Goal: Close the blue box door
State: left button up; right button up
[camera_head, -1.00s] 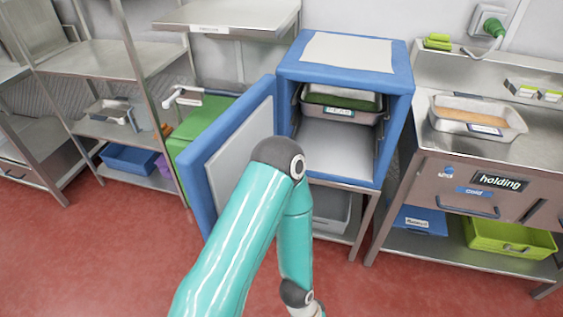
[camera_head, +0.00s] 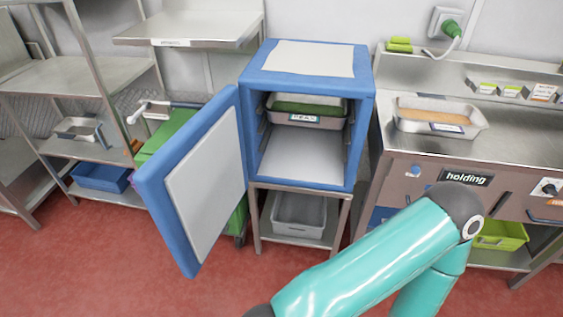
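The blue box (camera_head: 262,79) stands on a metal stand in the middle of the head view. Its blue door (camera_head: 147,184) with a pale inner panel (camera_head: 206,186) stands wide open, swung out to the left and towards me. Inside the box a metal tray with green contents (camera_head: 305,108) sits on the upper level, and the space below it is empty. One teal arm of mine comes in from the bottom and bends at the lower right, apart from the door. Neither gripper is in view.
A holding counter (camera_head: 500,150) with a pan (camera_head: 470,112) stands at the right. A grey bin (camera_head: 299,212) sits under the box. A green cart (camera_head: 168,133) stands behind the door, and metal shelves (camera_head: 85,75) stand at the left. Red floor (camera_head: 90,265) is clear at the lower left.

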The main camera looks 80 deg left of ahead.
aim_at(191, 186)
jog(key=z, duration=0.15)
jog(key=k, duration=2.6)
jog(key=z, duration=1.8)
jog(key=i, duration=0.1)
jog(key=u, duration=3.45)
jog(key=i, duration=1.05)
